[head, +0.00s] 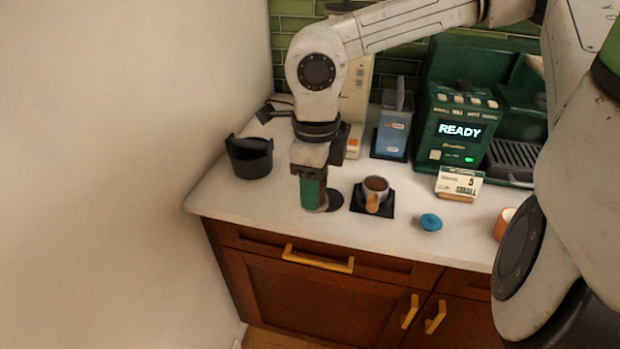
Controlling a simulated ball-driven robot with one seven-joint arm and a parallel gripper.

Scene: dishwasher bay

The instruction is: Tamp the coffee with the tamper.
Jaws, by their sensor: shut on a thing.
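My gripper (309,174) points down over the left part of the counter and is shut on the tamper (313,194). Its green handle shows below the jaws, and its grey lower end is just above or on a dark round pad (333,202); I cannot tell whether they touch. To the right, a portafilter (375,187) with brown coffee in its basket stands on a black square mat (388,210). Its wooden handle points toward the front. My gripper is to the left of it and apart from it.
A black knock bin (250,157) stands at the left. A blue disc (430,222) and an orange-brown cup (503,224) lie to the right. A green coffee machine (456,130) reading READY, a blue-grey container (392,135) and a small sign (460,182) stand behind. The counter's front edge is close.

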